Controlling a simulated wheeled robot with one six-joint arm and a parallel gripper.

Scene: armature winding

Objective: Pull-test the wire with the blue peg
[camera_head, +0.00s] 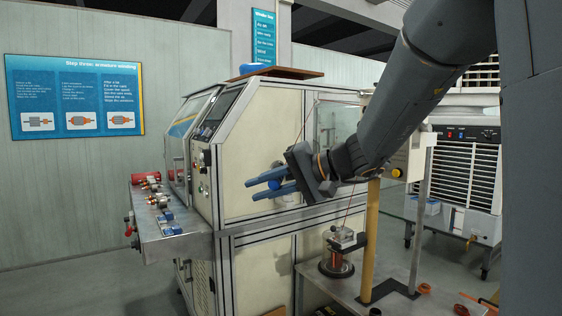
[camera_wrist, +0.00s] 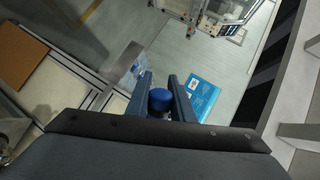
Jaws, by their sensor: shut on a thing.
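My gripper (camera_head: 252,189) points left in the head view, in front of the cream winding machine (camera_head: 268,130). Its two blue-grey fingers are shut on the blue peg (camera_head: 276,184), which they partly hide. In the wrist view the peg's round blue top (camera_wrist: 160,98) sits between the fingers of my gripper (camera_wrist: 160,77). A thin red wire (camera_head: 346,212) rises from a copper spool (camera_head: 336,264) on the low stand and passes behind my arm. A thin red line also runs above my gripper. I cannot tell whether the wire is joined to the peg.
A metal shelf (camera_head: 172,238) with small red and blue parts juts from the machine's left. A yellow post (camera_head: 371,235) stands on the low table right of the spool. A white louvred cabinet (camera_head: 467,165) is at the right. The floor at lower left is clear.

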